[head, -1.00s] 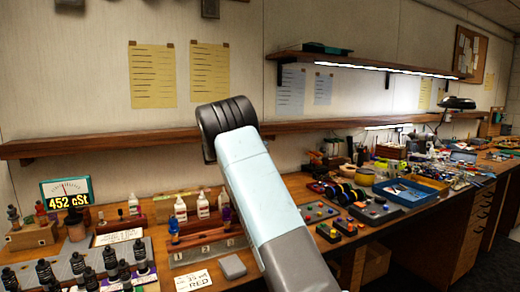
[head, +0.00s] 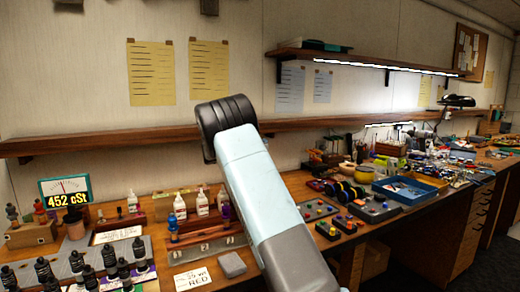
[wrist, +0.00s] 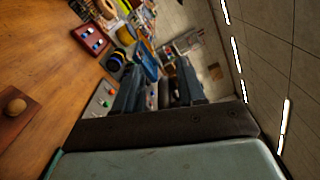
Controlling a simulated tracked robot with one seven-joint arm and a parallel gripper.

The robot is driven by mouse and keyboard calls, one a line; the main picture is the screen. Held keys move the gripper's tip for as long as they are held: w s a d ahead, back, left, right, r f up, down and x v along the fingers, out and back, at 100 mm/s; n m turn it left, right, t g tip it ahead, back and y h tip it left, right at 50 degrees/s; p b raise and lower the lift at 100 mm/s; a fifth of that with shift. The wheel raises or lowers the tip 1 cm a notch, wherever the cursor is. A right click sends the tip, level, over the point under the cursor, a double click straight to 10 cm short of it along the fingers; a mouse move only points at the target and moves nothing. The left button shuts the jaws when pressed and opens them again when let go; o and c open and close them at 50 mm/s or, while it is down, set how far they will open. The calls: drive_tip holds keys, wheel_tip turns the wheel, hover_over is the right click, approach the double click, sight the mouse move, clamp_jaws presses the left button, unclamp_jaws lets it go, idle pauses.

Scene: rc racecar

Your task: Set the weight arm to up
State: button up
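My gripper (wrist: 160,88) shows in the wrist view as two dark blue-grey fingers, apart, with nothing seen held between them. In the head view only my pale blue arm link shows, raised across the middle, and the gripper is not visible there. I cannot pick out the weight arm with certainty in either view. A gauge display (head: 66,192) reading "452 cSt" stands at the left of the bench. Near it are several black bottles (head: 44,270) and a numbered wooden stand (head: 205,247) with a blue-handled tool. My arm hides part of the bench.
The long wooden bench (head: 428,222) runs to the far right. A blue tray (head: 405,192) and small button boxes (head: 375,209) sit on it. White bottles (head: 202,203) stand behind the wooden stand. A wall shelf (head: 100,140) passes behind my arm. Bare wood (wrist: 55,60) shows in the wrist view.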

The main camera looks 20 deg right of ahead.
drive_tip(key=a, duration=1.3)
drive_tip(key=shift+s+a, duration=0.35)
drive_tip(key=shift+s, duration=0.1)
drive_tip(key=shift+f, duration=0.1)
